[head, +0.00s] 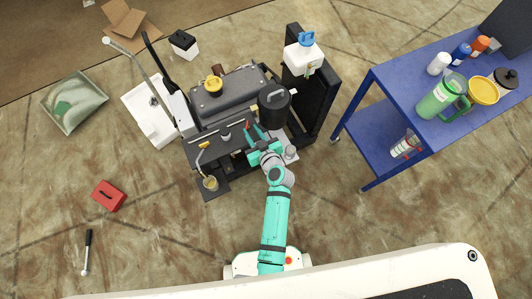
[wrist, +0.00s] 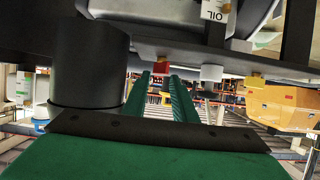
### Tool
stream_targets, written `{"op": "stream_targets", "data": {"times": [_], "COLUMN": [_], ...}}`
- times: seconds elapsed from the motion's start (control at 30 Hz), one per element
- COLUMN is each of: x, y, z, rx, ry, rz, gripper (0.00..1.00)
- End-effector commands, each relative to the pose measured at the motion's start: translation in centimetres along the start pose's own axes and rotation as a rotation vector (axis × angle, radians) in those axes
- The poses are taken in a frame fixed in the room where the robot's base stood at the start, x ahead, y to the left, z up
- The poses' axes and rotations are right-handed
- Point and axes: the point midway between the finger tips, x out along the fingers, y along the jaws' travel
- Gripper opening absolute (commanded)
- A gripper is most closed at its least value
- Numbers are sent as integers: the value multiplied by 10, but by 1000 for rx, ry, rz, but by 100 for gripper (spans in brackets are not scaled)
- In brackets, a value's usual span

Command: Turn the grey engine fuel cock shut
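My gripper (head: 253,131) is low at the front right of the dark engine unit in the head view. In the wrist view its two green fingers (wrist: 160,98) are apart with a gap between them. A small red fitting (wrist: 160,68) shows just beyond the fingertips, roughly in line with the gap. A light grey, knob-like fitting (wrist: 211,73) hangs right of the fingers under a dark ledge; it may be the grey fuel cock, but I cannot tell for sure. No contact with it shows. The handle's turn position cannot be made out.
A black canister (head: 274,101) stands beside the gripper, and a dark cylinder (wrist: 90,62) fills the wrist view's left. A yellow-handled lever (head: 204,146) is at the unit's front left. A blue cart (head: 376,118) stands right. Floor in front is open.

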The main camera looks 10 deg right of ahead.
Motion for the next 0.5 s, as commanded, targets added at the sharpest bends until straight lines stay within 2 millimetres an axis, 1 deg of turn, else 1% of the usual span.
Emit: {"op": "stream_targets", "data": {"times": [0.03, 0.1, 0.43, 0.5], "x": [-9, -21, -78, -85], "y": [0, -1, 0, -7], "z": [0, 0, 1, 11], "rx": [0, -1, -1, 13], "ry": [0, -1, -2, -23], "rz": [2, 1, 2, 26], "gripper": [25, 25, 25, 25]}}
